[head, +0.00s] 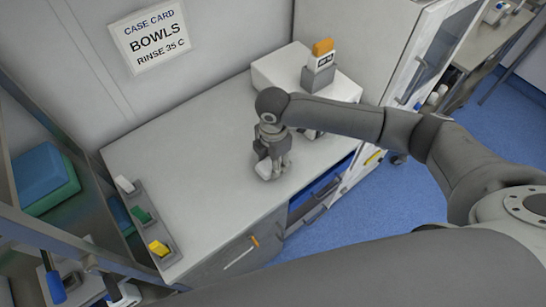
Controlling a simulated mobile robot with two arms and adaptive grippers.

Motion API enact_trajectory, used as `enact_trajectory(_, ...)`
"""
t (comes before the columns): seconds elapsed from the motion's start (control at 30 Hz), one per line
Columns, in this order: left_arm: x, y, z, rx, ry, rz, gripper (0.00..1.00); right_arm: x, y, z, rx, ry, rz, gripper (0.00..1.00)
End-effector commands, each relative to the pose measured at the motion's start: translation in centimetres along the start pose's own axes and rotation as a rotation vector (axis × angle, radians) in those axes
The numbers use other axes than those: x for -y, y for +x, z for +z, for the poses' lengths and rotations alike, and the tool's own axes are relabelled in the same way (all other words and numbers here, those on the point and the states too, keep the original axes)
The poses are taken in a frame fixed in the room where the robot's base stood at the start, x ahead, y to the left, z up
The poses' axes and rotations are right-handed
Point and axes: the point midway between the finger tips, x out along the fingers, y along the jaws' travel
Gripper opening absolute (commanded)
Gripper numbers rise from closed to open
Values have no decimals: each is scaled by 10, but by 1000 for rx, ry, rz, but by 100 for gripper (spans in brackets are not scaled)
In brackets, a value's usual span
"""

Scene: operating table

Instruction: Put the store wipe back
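No object is clearly recognisable as the store wipe. My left gripper is not in view.
A white box (275,69) at the counter's back right bears a grey holder (317,76) with an orange-topped item (322,47). A wall card (150,36) reads "BOWLS RINSE 35 C". A glass-door cabinet stands right. Much of the counter left of the gripper is clear.

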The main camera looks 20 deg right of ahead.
Motion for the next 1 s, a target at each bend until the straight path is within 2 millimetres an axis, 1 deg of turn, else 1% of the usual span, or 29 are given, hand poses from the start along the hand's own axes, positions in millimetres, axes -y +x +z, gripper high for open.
enact_trajectory(0.13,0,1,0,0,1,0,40,0,0,0,0,0,1,25)
enact_trajectory(0.17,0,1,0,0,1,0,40,0,0,0,0,0,1,46)
enact_trajectory(0.3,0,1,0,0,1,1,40,0,0,0,0,0,1,64)
enact_trajectory(0.63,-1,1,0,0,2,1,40,0,-1,0,0,0,1,65)
enact_trajectory(0.73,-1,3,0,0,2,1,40,-1,-7,0,0,-1,2,65)
enact_trajectory(0.87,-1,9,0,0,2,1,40,-2,-26,0,0,-2,7,65)
enact_trajectory(1.0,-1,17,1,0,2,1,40,-2,-56,0,0,-1,6,65)
